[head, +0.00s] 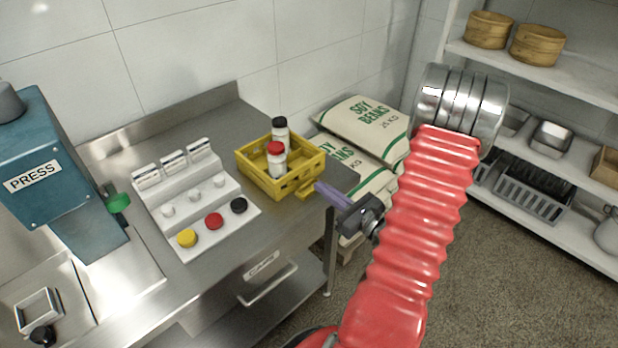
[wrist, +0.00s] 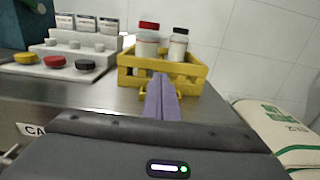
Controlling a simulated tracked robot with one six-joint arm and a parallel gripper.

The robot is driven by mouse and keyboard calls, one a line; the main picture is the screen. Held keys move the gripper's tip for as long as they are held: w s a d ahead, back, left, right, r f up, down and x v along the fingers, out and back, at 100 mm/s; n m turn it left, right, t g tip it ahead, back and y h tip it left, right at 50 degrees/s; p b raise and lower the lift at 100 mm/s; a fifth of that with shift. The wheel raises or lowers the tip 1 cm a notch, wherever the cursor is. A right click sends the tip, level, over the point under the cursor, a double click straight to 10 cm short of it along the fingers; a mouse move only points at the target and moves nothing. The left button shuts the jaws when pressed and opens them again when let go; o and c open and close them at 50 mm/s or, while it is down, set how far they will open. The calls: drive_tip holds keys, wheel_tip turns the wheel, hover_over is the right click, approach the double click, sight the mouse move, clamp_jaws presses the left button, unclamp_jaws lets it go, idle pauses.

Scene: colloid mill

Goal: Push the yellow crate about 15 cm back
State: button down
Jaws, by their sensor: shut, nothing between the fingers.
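The yellow crate (head: 293,184) stands on the steel counter near its right end, in front of the tiled wall. It holds two white bottles, one with a red cap (head: 277,160) and one with a black cap (head: 280,135). In the wrist view the crate (wrist: 190,68) is straight ahead, with both bottles upright in it. My gripper (head: 319,187) has purple fingers, shut and empty, with the tips at the crate's near side. In the wrist view the fingers (wrist: 162,92) overlap the crate's front; I cannot tell whether they touch it.
A white stepped rack (head: 191,199) with coloured knobs stands left of the crate, and a blue press (head: 45,165) further left. Soy bean sacks (head: 365,125) are stacked beyond the counter's right end. A shelf unit (head: 560,75) stands at the right.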

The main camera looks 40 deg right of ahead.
sight(300, 171)
drive_tip(key=shift+w+a, duration=0.1)
drive_tip(key=shift+w, duration=3.15)
